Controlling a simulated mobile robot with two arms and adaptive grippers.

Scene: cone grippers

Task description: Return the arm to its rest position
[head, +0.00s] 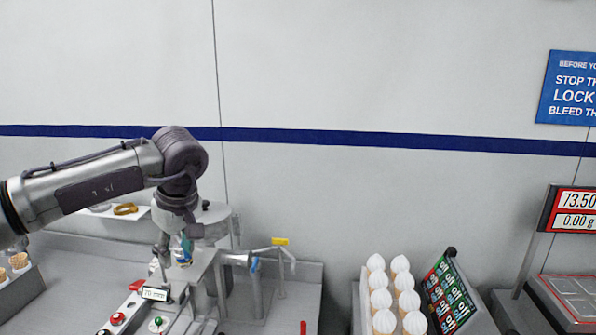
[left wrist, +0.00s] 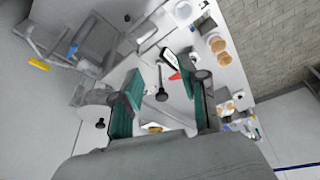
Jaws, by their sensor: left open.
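My left arm comes in from the left in the head view and bends down at a dark elbow joint. My left gripper (head: 173,250) points down above the grey machine at the lower left. In the left wrist view my left gripper (left wrist: 164,72) shows two teal-padded fingers spread apart with no object held between them. A black knob on a stem shows in the gap, beyond the fingers. My right arm and gripper are not in view.
The grey machine (head: 205,265) has a yellow-handled pipe (head: 279,241) at its right. A small display (head: 155,294) and buttons (head: 118,319) stand in front. White-topped cones (head: 383,298) stand in a rack, beside an "off" panel (head: 449,290).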

